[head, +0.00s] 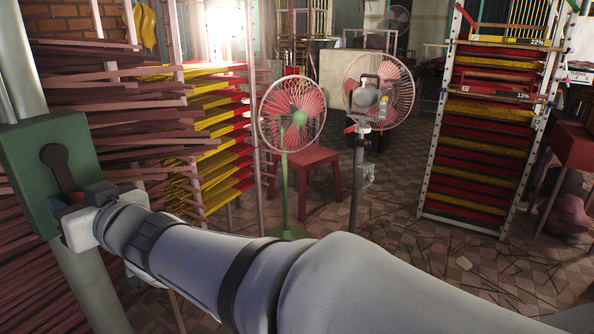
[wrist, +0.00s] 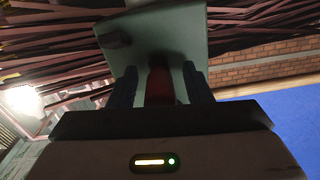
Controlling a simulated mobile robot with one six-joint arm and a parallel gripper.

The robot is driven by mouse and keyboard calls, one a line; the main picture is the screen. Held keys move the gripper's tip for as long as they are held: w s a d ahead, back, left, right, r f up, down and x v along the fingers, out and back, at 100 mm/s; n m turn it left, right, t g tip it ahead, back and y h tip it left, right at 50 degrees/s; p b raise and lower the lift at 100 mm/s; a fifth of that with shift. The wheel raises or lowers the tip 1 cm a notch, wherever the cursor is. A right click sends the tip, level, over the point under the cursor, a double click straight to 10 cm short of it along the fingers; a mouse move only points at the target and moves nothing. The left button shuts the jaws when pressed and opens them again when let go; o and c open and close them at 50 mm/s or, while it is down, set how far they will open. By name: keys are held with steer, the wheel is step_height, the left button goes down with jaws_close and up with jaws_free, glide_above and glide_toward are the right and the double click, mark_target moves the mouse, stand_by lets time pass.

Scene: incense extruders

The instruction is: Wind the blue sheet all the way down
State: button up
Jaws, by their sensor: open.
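A green winding box (head: 45,165) is fixed to a grey post at the left of the head view. A dark crank arm (head: 62,170) is on its face. The box also fills the top middle of the wrist view (wrist: 165,35). My gripper (head: 68,203) is at the crank's lower end. In the wrist view, my gripper (wrist: 159,76) has its fingers apart, one on each side of a dark red crank grip (wrist: 160,88). I cannot tell whether they touch it. Part of the blue sheet (wrist: 295,110) shows at the right of the wrist view; its lower edge is hidden.
Bundles of incense sticks (head: 130,110) crowd the left behind the box. Two standing fans (head: 292,115) (head: 380,95) and a red stool (head: 318,165) stand mid-room. A tall rack (head: 480,130) is at the right. The tiled floor between has scattered sticks.

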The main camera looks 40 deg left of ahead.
steer(key=shift+a, duration=0.2)
steer(key=shift+c, duration=0.3)
jaws_close()
